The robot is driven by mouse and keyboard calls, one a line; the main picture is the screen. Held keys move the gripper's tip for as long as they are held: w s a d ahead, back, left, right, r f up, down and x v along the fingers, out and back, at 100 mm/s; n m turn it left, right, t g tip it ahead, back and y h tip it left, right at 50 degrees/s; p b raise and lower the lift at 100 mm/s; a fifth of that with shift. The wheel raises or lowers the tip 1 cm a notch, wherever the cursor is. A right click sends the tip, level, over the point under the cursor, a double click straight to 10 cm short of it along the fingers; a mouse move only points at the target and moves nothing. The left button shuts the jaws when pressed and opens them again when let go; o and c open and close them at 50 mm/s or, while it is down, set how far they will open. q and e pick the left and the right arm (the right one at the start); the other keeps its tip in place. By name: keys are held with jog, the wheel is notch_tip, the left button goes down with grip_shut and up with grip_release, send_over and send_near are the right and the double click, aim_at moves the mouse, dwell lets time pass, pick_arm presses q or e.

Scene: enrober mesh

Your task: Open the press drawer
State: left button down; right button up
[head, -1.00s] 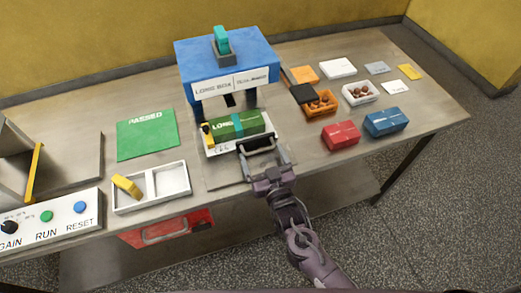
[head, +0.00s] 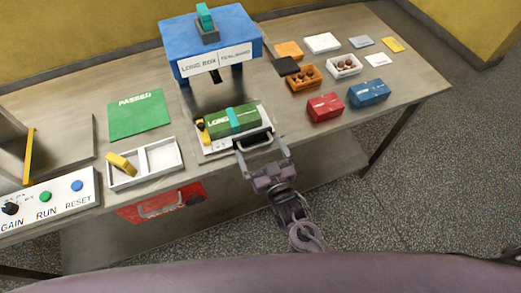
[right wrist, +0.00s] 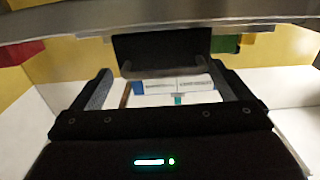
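The blue press (head: 212,45) has a white label reading LONG BOX and stands at the back of the table. Its white drawer (head: 212,151) is out in front of the press. A green box with a teal band (head: 232,121) lies in the drawer. My right gripper (head: 260,147) is at the drawer's grey handle (head: 256,142), one finger at each end of it. In the right wrist view the fingers (right wrist: 160,78) flank the handle bar; contact at the tips is hard to make out. My left gripper is out of view.
A white two-part tray (head: 146,163) with a yellow piece and a green PASSED mat (head: 139,114) lie left of the drawer. Red (head: 325,107) and blue (head: 368,93) boxes sit to the right. A RUN/RESET panel (head: 48,203) is at far left. Floor in front is open.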

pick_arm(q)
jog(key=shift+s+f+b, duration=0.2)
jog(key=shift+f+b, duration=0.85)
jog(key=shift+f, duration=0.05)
pick_arm(e)
jog(key=v, duration=0.8)
jog(key=shift+w, duration=0.1)
